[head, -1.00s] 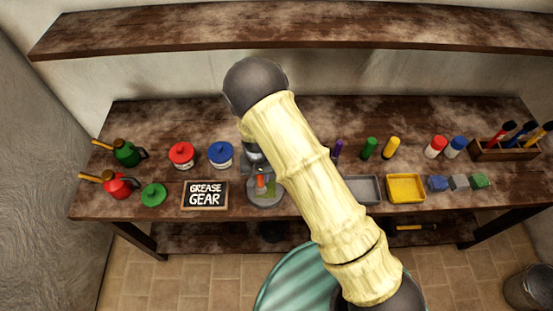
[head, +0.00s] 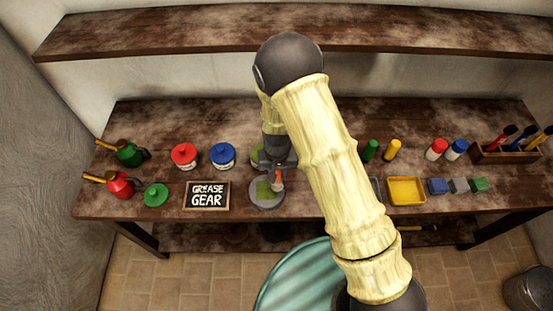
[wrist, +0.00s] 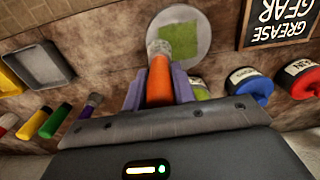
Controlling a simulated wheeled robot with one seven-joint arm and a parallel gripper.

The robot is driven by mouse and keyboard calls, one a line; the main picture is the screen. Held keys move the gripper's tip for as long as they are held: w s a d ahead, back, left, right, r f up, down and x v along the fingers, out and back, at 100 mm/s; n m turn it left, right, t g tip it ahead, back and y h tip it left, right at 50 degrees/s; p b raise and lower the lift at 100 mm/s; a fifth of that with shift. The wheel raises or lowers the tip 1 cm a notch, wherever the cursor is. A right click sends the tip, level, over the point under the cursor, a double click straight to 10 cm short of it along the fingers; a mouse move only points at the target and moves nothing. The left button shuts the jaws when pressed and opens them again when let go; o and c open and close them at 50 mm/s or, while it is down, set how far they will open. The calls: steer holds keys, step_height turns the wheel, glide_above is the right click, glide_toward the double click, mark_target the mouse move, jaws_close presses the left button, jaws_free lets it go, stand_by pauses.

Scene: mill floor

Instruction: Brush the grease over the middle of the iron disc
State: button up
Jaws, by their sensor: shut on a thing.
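The grey iron disc (head: 254,201) lies on the bench, right of the sign, with a squarish green grease patch (head: 264,190) over its middle. The wrist view also shows the disc (wrist: 204,45) and the patch (wrist: 182,42). My gripper (head: 278,170) is shut on the orange handle of a brush (wrist: 160,78), which also shows in the head view (head: 278,181). The grey bristles are at the patch's edge in the wrist view; I cannot tell whether they touch. A green pot (head: 257,156) is partly hidden behind my gripper.
Red (head: 184,155) and blue (head: 222,155) lidded pots and a "GREASE GEAR" sign (head: 206,195) stand left. Oil cans and a green lid (head: 156,194) are farther left. A yellow tray (head: 406,191), blocks and bottles are right. My arm hides part of the bench.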

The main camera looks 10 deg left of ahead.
steer(key=shift+r+p, duration=1.15)
steer(key=shift+r, duration=0.75)
